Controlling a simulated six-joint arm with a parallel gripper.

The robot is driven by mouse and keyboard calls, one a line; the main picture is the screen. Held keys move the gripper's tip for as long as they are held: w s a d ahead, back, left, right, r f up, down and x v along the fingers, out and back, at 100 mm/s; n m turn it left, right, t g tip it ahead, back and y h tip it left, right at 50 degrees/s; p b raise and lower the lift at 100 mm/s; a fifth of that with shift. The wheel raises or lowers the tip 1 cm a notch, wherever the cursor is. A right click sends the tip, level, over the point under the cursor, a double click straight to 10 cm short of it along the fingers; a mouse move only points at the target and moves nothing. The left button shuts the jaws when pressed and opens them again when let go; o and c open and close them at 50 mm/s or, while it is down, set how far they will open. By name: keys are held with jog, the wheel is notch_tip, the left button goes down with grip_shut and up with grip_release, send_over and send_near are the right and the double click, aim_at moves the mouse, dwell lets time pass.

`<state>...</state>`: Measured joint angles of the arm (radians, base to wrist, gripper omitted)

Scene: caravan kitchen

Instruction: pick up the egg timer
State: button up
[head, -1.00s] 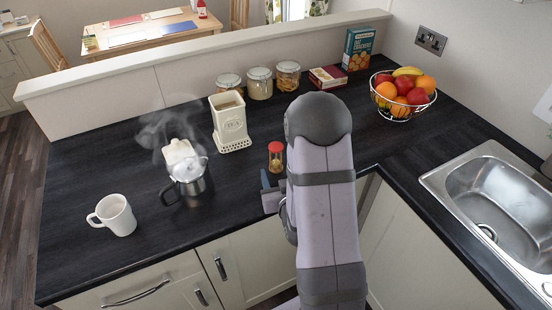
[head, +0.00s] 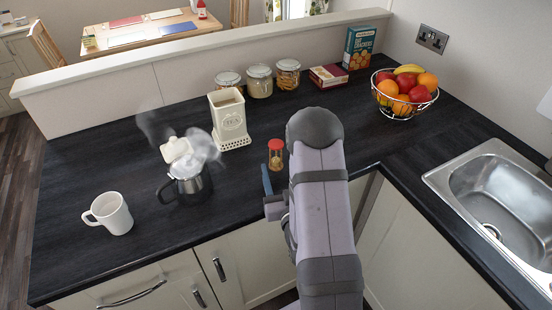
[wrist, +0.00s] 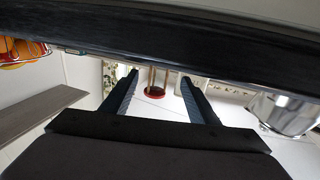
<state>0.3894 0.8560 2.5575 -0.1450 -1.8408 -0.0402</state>
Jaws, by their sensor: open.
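The egg timer (head: 275,155) is a small sand glass with a red top and a wooden frame. It stands upright on the dark worktop, just beyond my gripper. In the wrist view, which looks upside down, the egg timer (wrist: 157,80) shows between the two fingers, with its red cap lowest. My gripper (wrist: 160,78) is open, its fingers pointing toward the timer and nothing held. In the head view my arm hides most of the gripper; one dark finger (head: 267,180) shows just in front of the timer. I cannot tell whether the fingertips reach around the timer.
A steaming metal pot (head: 187,184) and white mug (head: 111,213) stand to the left. The sink (head: 500,205) is at right. Worktop around the timer is clear.

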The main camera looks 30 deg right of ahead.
aim_at(278, 158)
jog(key=shift+w+d+b, duration=0.1)
jog(key=shift+w+b, duration=0.2)
jog(key=shift+w, duration=0.1)
jog(key=shift+r, duration=0.1)
jog(key=shift+w+d+r+p, duration=0.1)
jog(key=shift+w+p, duration=0.15)
jog(key=shift+p, duration=0.1)
jog(key=x, duration=0.1)
jog(key=p+x, duration=0.2)
jog(key=shift+w+d+r, duration=0.25)
jog(key=shift+w+d, duration=0.05)
jog(key=shift+w+d+f, duration=0.1)
jog(key=shift+w, duration=0.35)
jog(key=shift+c, duration=0.5)
jog(key=c, duration=1)
jog(key=shift+c, duration=0.2)
